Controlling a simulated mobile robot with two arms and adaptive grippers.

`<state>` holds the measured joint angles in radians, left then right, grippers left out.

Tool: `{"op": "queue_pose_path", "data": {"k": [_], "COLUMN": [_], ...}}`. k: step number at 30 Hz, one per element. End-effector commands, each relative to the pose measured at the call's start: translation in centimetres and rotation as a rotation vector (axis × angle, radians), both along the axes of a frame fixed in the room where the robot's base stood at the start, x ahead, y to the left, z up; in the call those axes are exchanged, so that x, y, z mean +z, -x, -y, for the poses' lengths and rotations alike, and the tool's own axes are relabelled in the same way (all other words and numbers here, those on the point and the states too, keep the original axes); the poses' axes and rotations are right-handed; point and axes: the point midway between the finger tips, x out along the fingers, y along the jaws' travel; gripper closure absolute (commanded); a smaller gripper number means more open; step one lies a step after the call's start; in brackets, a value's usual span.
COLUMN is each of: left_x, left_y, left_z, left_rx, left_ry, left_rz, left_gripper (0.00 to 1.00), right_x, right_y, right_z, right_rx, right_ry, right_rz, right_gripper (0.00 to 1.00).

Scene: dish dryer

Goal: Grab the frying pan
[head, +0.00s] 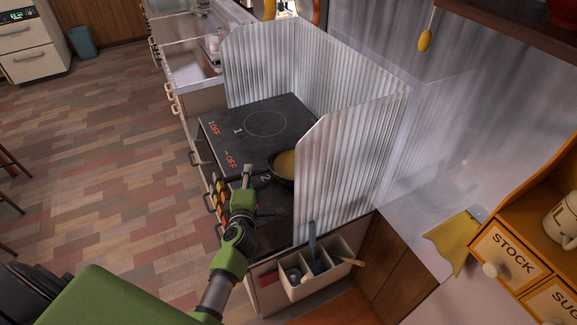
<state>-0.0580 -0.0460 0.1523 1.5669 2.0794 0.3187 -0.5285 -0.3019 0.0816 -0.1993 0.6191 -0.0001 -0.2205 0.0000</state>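The frying pan (284,166) sits on the black cooktop (250,133) at its near end, partly hidden by the corrugated splash guard. The pan is dark with a yellowish inside, and its dark handle (258,178) points left. My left gripper (258,193) is over the near left part of the cooktop, by the handle. Its fingers look spread apart, one light fingertip close to the handle and one dark finger lower right. I cannot tell whether it touches the handle. My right gripper is not in view.
The corrugated metal guard (345,140) stands around the back and ends of the cooktop. A utensil box (316,283) hangs at the near end. A shelf with a STOCK drawer (505,256) is at the right. Open floor (110,150) lies at the left.

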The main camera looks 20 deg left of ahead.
Motion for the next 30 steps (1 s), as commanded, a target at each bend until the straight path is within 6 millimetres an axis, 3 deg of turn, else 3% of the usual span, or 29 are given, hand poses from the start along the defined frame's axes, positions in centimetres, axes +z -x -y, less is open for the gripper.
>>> {"op": "queue_pose_path", "data": {"k": [6,14,18,30], "left_x": [-0.7,-0.7,-0.7,0.2], "left_y": [-2.4,-2.5,-2.5,-2.6], "left_z": [-1.0,-1.1,-1.1,-1.1], "left_rx": [-0.001,-0.001,-0.001,-0.002], "left_ry": [0.001,0.0,-0.001,0.0], "left_rz": [0.0,0.0,0.0,0.006], "left_gripper": [0.65,0.65,1.0,1.0], "right_x": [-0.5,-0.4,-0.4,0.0], "right_y": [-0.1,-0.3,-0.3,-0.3], "right_z": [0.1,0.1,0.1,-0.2], "right_rx": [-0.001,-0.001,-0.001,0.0], "right_ry": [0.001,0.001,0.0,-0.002], "right_rz": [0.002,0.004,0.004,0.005], "right_gripper": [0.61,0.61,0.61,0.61]}}
